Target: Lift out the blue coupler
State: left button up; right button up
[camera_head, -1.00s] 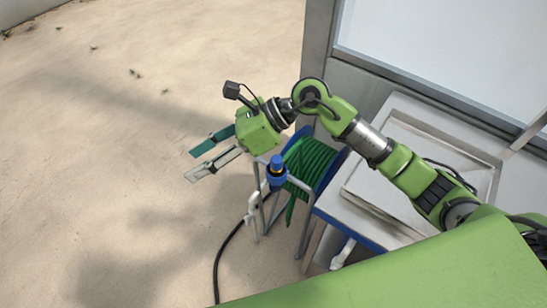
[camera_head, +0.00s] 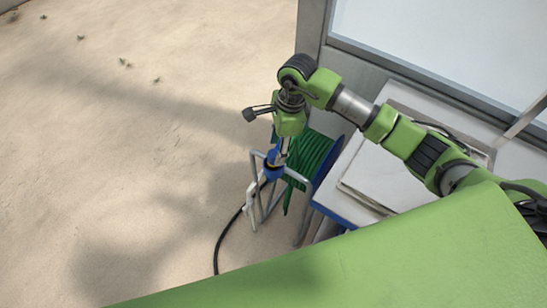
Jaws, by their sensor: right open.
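The blue coupler (camera_head: 272,170) sits at the top of a grey metal tube stand (camera_head: 256,190), beside the hose reel. My right gripper (camera_head: 279,152) points down, with its fingers right at the coupler's upper part. The green gripper body hides part of the view, and I cannot tell whether the fingers touch the coupler or stand around it. The jaws are open. My left gripper is not in view.
A reel of green hose (camera_head: 312,155) with a blue rim stands close to the right of the coupler. A black hose (camera_head: 222,235) runs down to the sandy floor. A white, blue-edged bench (camera_head: 345,205) stands right of the reel.

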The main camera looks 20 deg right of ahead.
aim_at(275, 153)
jog(key=shift+a+f+p, duration=0.2)
jog(key=shift+f+p, duration=0.3)
jog(key=shift+f, duration=0.05)
jog(key=f, duration=0.1)
jog(key=f+p, duration=0.1)
jog(key=f, duration=0.1)
jog(key=shift+w+a+f+p, duration=0.2)
jog(key=shift+a+f+p, duration=0.05)
jog(key=shift+a+p, duration=0.1)
jog(key=shift+f, duration=0.4)
grip_shut()
